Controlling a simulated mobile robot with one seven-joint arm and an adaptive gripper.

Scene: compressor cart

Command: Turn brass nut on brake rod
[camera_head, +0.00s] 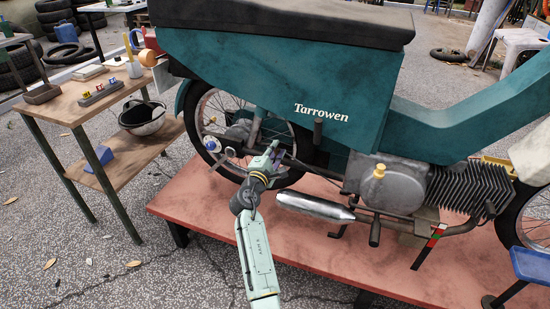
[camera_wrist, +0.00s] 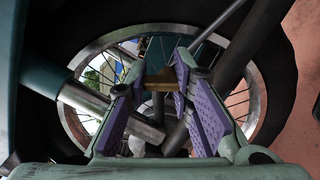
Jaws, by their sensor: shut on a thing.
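My gripper (camera_head: 274,148) reaches to the rear wheel (camera_head: 225,113) of the teal moped (camera_head: 265,70). In the wrist view, its purple-padded fingers (camera_wrist: 160,78) are closed on a small brass-coloured piece (camera_wrist: 158,82), which looks like the brass nut. The fingers stand apart by the nut's width. A thin grey rod (camera_wrist: 218,22) runs from the upper right down toward the fingertips and appears to be the brake rod. Its end is hidden behind the right finger. In the head view the nut is hidden by my gripper.
A thick silver bar (camera_wrist: 110,108) lies left of the fingers. The silver exhaust (camera_head: 315,207) is close to the right of my wrist. The moped stands on a red platform (camera_head: 215,210). A wooden bench (camera_head: 70,105) with tools stands at left.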

